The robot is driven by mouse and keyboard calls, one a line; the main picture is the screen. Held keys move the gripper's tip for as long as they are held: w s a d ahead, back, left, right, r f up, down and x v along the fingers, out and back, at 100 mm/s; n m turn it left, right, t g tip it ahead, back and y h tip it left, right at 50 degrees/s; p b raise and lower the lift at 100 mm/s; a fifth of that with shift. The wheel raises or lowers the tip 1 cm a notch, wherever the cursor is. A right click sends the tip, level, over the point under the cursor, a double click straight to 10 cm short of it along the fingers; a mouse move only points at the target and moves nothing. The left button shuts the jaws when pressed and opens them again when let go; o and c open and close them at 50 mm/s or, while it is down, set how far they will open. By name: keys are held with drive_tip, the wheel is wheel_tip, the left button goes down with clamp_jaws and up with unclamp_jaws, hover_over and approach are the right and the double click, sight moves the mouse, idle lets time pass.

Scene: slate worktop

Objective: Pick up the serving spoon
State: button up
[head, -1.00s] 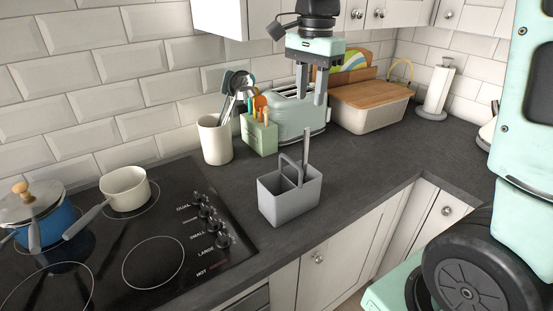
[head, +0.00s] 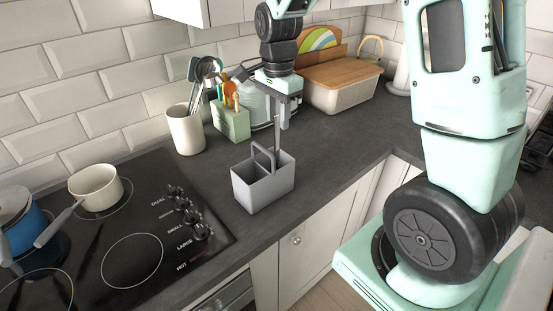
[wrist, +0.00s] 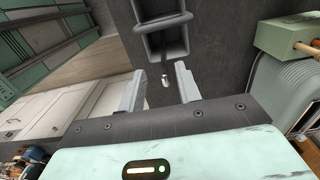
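The serving spoon (head: 277,150) stands in the grey caddy (head: 267,198), with only its thin grey handle showing and its lower end hidden inside. In the wrist view the handle end (wrist: 165,80) shows as a small light tip close to the caddy (wrist: 169,42). My gripper (head: 280,118) is above the caddy, pointing down near the top of the handle. In the wrist view my gripper (wrist: 159,72) is open, and the handle tip appears between its two fingers. Whether the fingers touch the handle cannot be told.
A white crock of utensils (head: 186,132), a green utensil holder (head: 232,122) and a toaster (head: 252,100) stand behind the caddy. A wood-lidded bin (head: 342,88) is at the back right. The hob (head: 130,235) with pots is left. Worktop around the caddy is clear.

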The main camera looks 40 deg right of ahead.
drive_tip(key=p, duration=0.2)
hover_over(277, 155)
drive_tip(key=shift+w+d+f, duration=0.1)
drive_tip(key=shift+f, duration=1.25)
drive_tip(key=shift+w+d+f, duration=0.1)
drive_tip(key=shift+f, duration=1.2)
clamp_jaws()
